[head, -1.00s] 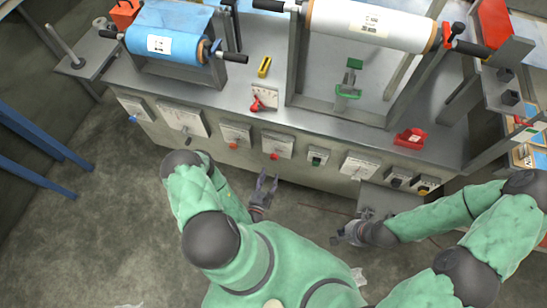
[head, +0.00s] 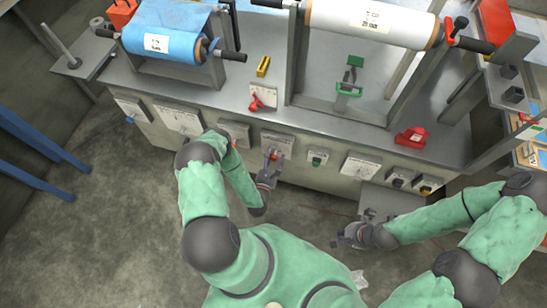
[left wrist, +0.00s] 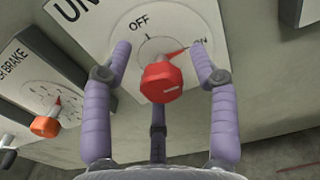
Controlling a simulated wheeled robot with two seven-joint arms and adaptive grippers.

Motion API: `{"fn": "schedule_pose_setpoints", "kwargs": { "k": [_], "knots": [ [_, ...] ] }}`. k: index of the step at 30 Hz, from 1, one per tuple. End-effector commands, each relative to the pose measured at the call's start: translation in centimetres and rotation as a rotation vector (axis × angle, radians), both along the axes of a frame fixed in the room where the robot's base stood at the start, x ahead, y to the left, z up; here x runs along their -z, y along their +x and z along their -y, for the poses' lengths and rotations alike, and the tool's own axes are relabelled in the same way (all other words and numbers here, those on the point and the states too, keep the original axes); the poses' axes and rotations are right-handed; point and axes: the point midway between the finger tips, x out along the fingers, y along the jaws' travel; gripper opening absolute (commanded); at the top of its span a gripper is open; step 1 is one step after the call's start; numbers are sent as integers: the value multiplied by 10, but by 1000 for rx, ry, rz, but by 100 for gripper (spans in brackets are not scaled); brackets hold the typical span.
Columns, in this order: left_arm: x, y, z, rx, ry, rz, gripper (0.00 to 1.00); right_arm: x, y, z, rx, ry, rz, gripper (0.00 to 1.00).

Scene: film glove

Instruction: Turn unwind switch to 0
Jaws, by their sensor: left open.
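The red switch knob (left wrist: 162,82) sits on a white plate (left wrist: 118,40) marked "UN…", with OFF at the top and ON at the right. Its red pointer is turned toward ON. In the head view the plate (head: 283,139) is on the bench's front panel, with the knob partly hidden by my gripper. My left gripper (head: 271,160) is open at the knob. In the left wrist view its purple fingers (left wrist: 162,62) stand on both sides of the knob, with gaps showing. My right gripper (head: 352,226) is open and empty, low in front of the bench at the right.
An orange knob (left wrist: 46,126) on a "BRAKE" plate is to the left. A green switch (head: 316,160) is to the right on the panel. Blue (head: 165,44) and white (head: 370,22) rolls are mounted above the bench top (head: 330,117).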

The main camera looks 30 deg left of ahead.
Motion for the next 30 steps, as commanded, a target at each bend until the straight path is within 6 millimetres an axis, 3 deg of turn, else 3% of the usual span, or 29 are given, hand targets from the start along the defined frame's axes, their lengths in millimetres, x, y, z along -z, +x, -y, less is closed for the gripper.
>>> {"fn": "schedule_pose_setpoints", "kwargs": {
  "k": [2,7,20,30],
  "knots": [
    [0,0,0,0,0,0,54,0,0,0,0,0,0,0],
    [0,0,0,1,0,1,6,0,0,0,0,0,0,0],
    [-2,1,0,3,-31,14,4,-1,0,0,0,0,0,0],
    [-3,1,-1,5,-234,66,4,-6,0,0,0,0,0,0]
  ]
}}
